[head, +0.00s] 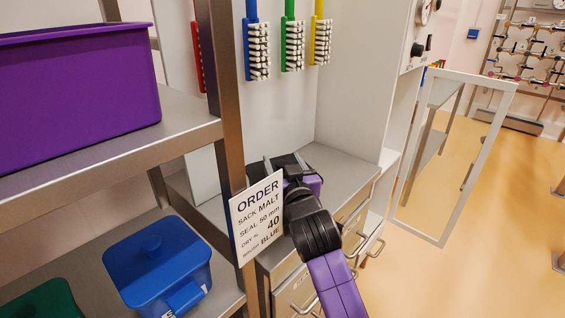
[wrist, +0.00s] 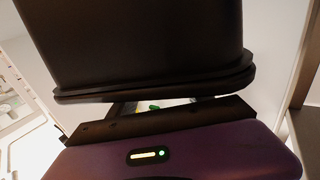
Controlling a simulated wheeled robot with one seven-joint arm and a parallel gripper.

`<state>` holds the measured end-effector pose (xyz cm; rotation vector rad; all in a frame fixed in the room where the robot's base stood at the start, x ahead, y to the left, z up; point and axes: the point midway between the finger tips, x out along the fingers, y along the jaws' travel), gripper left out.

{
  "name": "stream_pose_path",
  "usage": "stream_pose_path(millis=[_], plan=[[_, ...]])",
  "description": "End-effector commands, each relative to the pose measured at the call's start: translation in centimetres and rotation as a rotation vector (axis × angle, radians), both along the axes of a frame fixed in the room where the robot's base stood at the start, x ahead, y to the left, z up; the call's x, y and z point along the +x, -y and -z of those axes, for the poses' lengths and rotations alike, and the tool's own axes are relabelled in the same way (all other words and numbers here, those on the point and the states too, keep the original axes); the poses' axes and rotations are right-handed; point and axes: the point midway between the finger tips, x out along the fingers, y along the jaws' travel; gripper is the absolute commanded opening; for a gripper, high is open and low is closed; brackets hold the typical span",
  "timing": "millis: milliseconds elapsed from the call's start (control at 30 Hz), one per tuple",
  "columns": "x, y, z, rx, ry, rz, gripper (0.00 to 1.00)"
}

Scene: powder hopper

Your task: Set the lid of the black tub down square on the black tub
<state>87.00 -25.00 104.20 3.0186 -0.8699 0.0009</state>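In the wrist view a large black, box-shaped body (wrist: 140,40) with a thick, stepped rim (wrist: 160,92) fills the upper middle. It looks like the black tub or its lid; I cannot tell whether the rim is one part or two. My gripper (wrist: 160,125) shows as a dark bar and purple housing close to that rim. Its fingertips are hidden, so its grip is unclear. In the head view my gripper (head: 290,165) is over the counter, partly behind the order card. Black parts show there, too small and covered to separate tub, lid and gripper.
The order card (head: 258,218) hangs by the shelf post (head: 222,90). A purple bin (head: 80,82) is on the upper shelf; a blue lidded tub (head: 158,262) and a green one (head: 40,300) are below. The counter (head: 340,170) has drawers. A framed panel (head: 450,150) stands right; floor beyond is clear.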

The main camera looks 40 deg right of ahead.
Motion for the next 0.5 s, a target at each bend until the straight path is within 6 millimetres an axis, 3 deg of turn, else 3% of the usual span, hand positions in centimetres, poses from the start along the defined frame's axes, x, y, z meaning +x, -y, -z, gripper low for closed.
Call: stream_pose_path(millis=[267,500], plan=[[0.0,0.0,-0.5,0.000,0.001,0.000,0.58],[0.0,0.0,-4.5,-0.001,0.006,0.001,0.58]])
